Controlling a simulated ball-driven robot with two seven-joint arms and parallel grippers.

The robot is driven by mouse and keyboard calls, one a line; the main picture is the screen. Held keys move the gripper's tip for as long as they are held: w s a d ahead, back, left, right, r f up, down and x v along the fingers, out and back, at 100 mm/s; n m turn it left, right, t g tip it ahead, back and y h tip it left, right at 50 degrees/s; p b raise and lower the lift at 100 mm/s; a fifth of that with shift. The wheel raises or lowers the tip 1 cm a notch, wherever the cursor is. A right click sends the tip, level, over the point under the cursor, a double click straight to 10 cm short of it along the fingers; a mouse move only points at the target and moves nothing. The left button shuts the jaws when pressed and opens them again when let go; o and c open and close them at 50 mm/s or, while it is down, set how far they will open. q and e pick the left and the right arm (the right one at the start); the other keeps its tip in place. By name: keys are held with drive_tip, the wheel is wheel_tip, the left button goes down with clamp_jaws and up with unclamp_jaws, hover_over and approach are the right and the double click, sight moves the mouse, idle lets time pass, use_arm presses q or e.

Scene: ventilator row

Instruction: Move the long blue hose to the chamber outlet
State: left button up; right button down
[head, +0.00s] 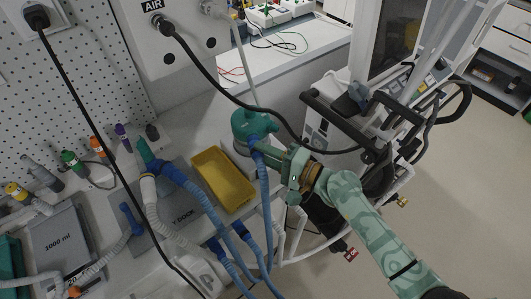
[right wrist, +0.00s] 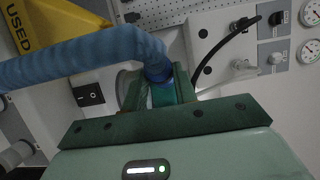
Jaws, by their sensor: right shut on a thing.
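My right gripper (head: 272,152) comes in from the lower right and is shut on the blue end of the long blue hose (head: 266,205). The hose hangs from it down past the bench edge. In the right wrist view the blue hose (right wrist: 85,52) runs left from its end fitting (right wrist: 158,72) between my fingers (right wrist: 165,92). The teal chamber (head: 246,122) stands on its pale base just left of and behind the gripper. The held end overlaps the chamber's side in the head view; I cannot tell whether it touches the outlet. My left gripper is not in view.
A yellow tray (head: 223,178) lies left of the chamber. Other blue hoses (head: 205,205) and pale corrugated tubes are to the left. A black AIR cable (head: 222,88) loops behind my gripper. The ventilator cart (head: 335,125) stands close on the right.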

drive_tip(key=c, duration=1)
unclamp_jaws()
drive_tip(key=shift+c, duration=0.2)
